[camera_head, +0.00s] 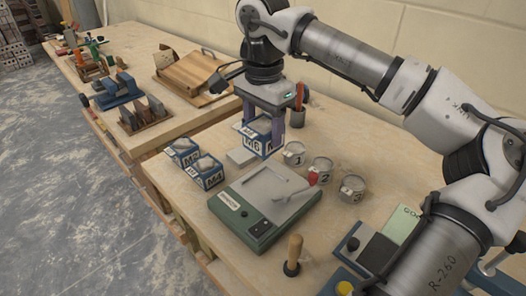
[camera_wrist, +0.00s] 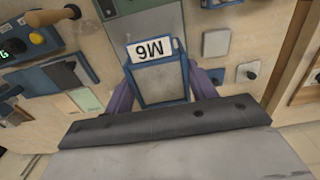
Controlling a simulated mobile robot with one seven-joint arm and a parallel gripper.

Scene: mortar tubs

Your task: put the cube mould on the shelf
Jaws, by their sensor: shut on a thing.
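A blue cube mould with a white M6 label (camera_head: 257,141) is between the fingers of my gripper (camera_head: 265,116) in the head view. My gripper is shut on it from above and holds it apparently clear of the bench, behind the green scale. In the wrist view the same M6 mould (camera_wrist: 162,82) sits between the purple fingers of my gripper (camera_wrist: 163,94), its label facing up the picture. Two more blue moulds, one labelled M4 (camera_head: 208,172) and one beside it (camera_head: 182,151), stand on the bench to the left. I cannot make out a shelf in either view.
The green scale (camera_head: 262,221) with a grey top stands in front of the held mould. A flat grey block (camera_head: 240,157) lies just left of it. Cups 1 (camera_head: 294,154), 2 (camera_head: 320,171) and 3 (camera_head: 351,189) stand to the right. A wooden-handled tool (camera_head: 293,252) is at the front.

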